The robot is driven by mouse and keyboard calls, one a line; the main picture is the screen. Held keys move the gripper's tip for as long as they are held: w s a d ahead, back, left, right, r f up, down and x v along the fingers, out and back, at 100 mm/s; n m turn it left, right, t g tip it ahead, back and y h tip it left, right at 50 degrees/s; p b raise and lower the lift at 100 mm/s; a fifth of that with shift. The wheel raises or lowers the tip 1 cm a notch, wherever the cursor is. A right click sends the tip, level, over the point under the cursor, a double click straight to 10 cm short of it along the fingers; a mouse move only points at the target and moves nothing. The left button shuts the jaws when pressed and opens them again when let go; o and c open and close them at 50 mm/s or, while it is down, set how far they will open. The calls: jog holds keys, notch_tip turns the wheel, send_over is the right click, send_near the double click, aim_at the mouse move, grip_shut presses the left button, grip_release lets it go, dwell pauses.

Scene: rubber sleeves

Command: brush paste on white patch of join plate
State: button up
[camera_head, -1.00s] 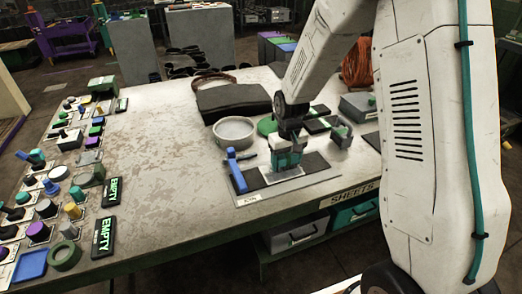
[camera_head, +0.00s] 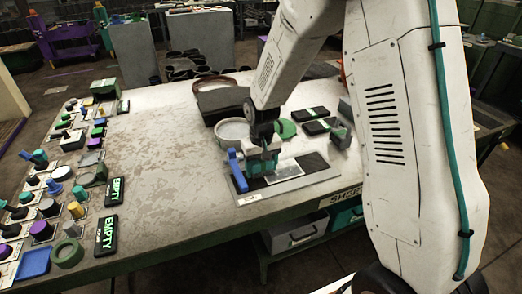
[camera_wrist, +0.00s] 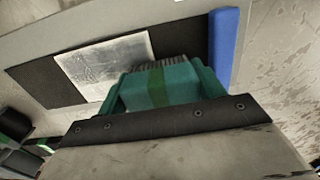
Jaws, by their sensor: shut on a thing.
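The join plate (camera_head: 262,196) is a grey plate near the table's front edge, with black rubber pieces lying on it. Between them is the white patch (camera_head: 284,172), pale with mottled grey marks in the wrist view (camera_wrist: 106,64). A blue bar (camera_head: 237,172) stands along the plate's left end, and at the right in the wrist view (camera_wrist: 223,48). My gripper (camera_head: 262,166) is shut on a green brush (camera_wrist: 158,86) with grey bristles. The brush is over the black rubber (camera_wrist: 190,50) between patch and bar. Whether its bristles touch is unclear.
A round pale bowl (camera_head: 232,130) stands just behind my gripper, partly hidden. A dark box (camera_head: 222,104) and black pieces (camera_head: 311,119) lie farther back. The left edge holds many small parts and EMPTY signs (camera_head: 106,234). The table's left middle is clear.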

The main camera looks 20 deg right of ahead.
jog(key=shift+d+r, duration=0.15)
jog(key=shift+r, duration=3.85)
